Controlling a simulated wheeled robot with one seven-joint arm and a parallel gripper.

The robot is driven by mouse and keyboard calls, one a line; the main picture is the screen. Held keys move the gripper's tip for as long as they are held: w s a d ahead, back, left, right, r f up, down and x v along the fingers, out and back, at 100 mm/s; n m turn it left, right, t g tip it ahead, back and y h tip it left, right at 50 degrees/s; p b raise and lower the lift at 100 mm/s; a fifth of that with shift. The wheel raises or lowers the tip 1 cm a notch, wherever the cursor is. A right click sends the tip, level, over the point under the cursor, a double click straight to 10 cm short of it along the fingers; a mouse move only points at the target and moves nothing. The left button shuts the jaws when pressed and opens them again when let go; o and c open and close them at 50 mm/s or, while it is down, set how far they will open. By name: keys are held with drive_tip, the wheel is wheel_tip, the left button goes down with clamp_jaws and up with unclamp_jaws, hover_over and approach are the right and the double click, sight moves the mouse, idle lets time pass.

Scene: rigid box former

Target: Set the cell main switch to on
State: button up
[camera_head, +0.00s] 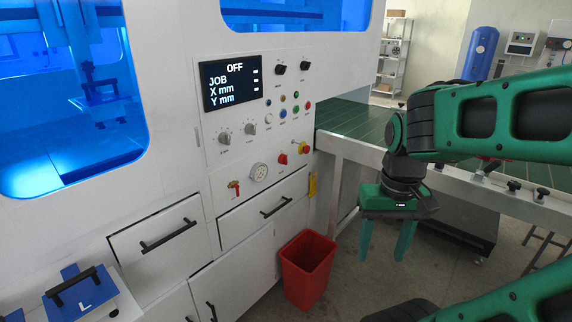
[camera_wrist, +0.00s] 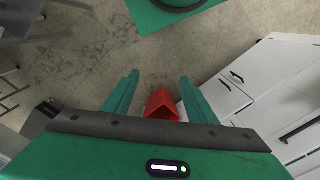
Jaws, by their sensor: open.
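The control panel (camera_head: 262,110) is on the front of the white machine in the head view. Its display (camera_head: 231,80) reads OFF, JOB, X mm, Y mm. A red rotary handle (camera_head: 282,159) sits low on the panel, left of a red knob on yellow (camera_head: 304,148). I cannot tell for certain which of these is the main switch, nor read its setting. My gripper (camera_head: 384,250) hangs with fingers pointing down, right of the panel and well apart from it. It is open and empty, also in the wrist view (camera_wrist: 160,76).
A red bin (camera_head: 306,270) stands on the floor below the panel; it also shows between the fingers in the wrist view (camera_wrist: 162,103). Black-handled drawers (camera_head: 160,240), a gauge (camera_head: 259,171) and a red valve (camera_head: 235,188) lie below or left. The green table (camera_head: 358,124) is behind my gripper.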

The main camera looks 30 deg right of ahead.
drive_tip(key=w+f+n+t+y, duration=0.2)
drive_tip(key=w+f+n, duration=0.15)
drive_tip(key=w, duration=0.95)
drive_tip(key=w+d+f+n+t+y, duration=0.1)
drive_tip(key=w+f+n+t+y, duration=0.3)
drive_tip(key=w, duration=0.9)
drive_tip(key=w+f+n+t+h, duration=0.1)
drive_tip(key=w+f+n, duration=0.3)
drive_tip(key=w, duration=0.8)
drive_tip(key=m+t, duration=0.5)
drive_tip(key=t, duration=0.5)
approach(284, 160)
drive_tip(key=x, duration=0.8)
drive_tip(key=shift+w+d+h, duration=0.15)
drive_tip(key=shift+h, duration=0.15)
drive_tip(key=shift+f+n, duration=0.1)
drive_tip(key=shift+n, duration=0.15)
drive_tip(key=c, duration=1.1)
drive_tip(key=shift+o, duration=0.2)
